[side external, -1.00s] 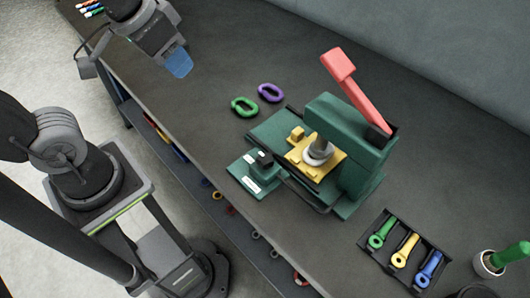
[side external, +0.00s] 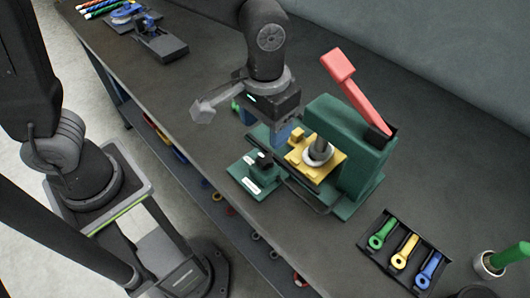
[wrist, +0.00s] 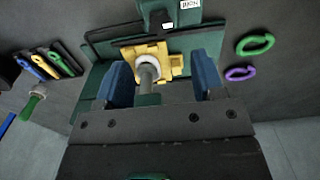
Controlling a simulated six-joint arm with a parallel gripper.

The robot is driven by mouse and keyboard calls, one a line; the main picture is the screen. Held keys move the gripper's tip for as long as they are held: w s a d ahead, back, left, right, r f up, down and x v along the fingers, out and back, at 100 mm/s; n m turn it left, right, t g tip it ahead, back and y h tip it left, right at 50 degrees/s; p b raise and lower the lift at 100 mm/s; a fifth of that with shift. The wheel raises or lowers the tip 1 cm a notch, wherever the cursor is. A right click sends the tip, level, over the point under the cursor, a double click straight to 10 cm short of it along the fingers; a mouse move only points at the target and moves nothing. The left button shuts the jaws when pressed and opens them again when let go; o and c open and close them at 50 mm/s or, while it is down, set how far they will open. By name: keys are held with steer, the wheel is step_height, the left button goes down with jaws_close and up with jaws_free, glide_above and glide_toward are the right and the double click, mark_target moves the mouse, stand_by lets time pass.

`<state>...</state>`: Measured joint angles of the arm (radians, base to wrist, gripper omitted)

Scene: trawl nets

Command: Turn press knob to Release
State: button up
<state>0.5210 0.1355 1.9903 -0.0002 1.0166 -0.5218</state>
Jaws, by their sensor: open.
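The green press (side external: 345,150) stands on the bench with its red lever (side external: 338,66) raised. A yellow die block (side external: 327,170) with a grey ram and pale ring sits in it; the block (wrist: 178,62) also shows in the wrist view. The small green control box (side external: 246,179) at the press's front left carries a black knob (side external: 264,158) and white labels. The knob's setting is too small to read. My gripper (side external: 283,138) is open and empty, blue fingers down, just behind the knob and left of the die. In the wrist view, my gripper (wrist: 163,78) has its fingers apart.
A tray (side external: 373,255) with green, yellow and blue eye-ended pieces lies at the right, near a pot holding a green handle (side external: 508,257). Green (wrist: 255,44) and purple (wrist: 241,73) links lie beside the press. A black fixture (side external: 160,45) stands far left.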

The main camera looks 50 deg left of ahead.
mark_target(265, 158)
step_height(265, 158, down, 9)
steer(key=shift+r, duration=0.1)
steer(key=shift+c, duration=0.4)
steer(key=c, duration=0.8)
steer(key=shift+c, duration=0.2)
